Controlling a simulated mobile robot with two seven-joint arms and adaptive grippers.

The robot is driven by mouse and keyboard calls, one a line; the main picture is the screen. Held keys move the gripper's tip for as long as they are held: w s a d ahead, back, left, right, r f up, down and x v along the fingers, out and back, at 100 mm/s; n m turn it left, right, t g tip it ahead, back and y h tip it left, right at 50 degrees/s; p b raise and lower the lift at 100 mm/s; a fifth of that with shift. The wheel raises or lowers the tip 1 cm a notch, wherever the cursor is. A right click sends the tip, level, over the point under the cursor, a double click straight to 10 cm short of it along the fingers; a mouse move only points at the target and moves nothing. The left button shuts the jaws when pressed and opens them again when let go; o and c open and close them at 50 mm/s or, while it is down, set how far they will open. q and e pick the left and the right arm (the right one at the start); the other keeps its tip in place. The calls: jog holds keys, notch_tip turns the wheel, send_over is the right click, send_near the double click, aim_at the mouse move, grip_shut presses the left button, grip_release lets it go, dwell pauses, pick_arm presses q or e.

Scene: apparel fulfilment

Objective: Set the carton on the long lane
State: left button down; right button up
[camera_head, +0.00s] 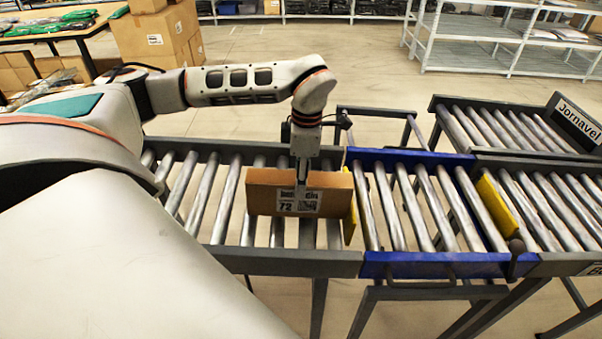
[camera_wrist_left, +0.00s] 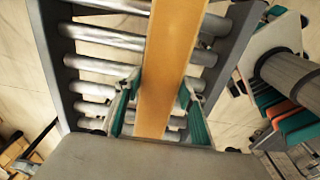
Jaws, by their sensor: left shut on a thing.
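The carton (camera_head: 262,192) is a slim brown box with a white label reading 72. It stands at the right end of the near-left roller conveyor (camera_head: 172,190); whether it rests on the rollers or hangs just above them I cannot tell. My left gripper (camera_head: 301,184) is shut on it from above. In the left wrist view the carton (camera_wrist_left: 166,60) runs between the teal pads of the left gripper (camera_wrist_left: 158,90). On the right are two roller lanes, a back one (camera_head: 490,125) and a front one (camera_head: 545,205). My right gripper is not in view.
A yellow plate (camera_head: 349,210) stands at the carton's right end. A blue-framed roller section (camera_head: 430,265) follows, with another yellow plate (camera_head: 497,210) at the front lane's entry. A sign (camera_head: 578,122) reads Jornavel. The blue section's rollers are clear.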

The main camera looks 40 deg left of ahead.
pick_arm(q)
jog(key=shift+f, duration=0.15)
jog(key=c, duration=1.2)
grip_release()
jog(key=r, duration=1.2)
jog(key=shift+w+d, duration=0.25)
jog(key=shift+d, duration=0.1)
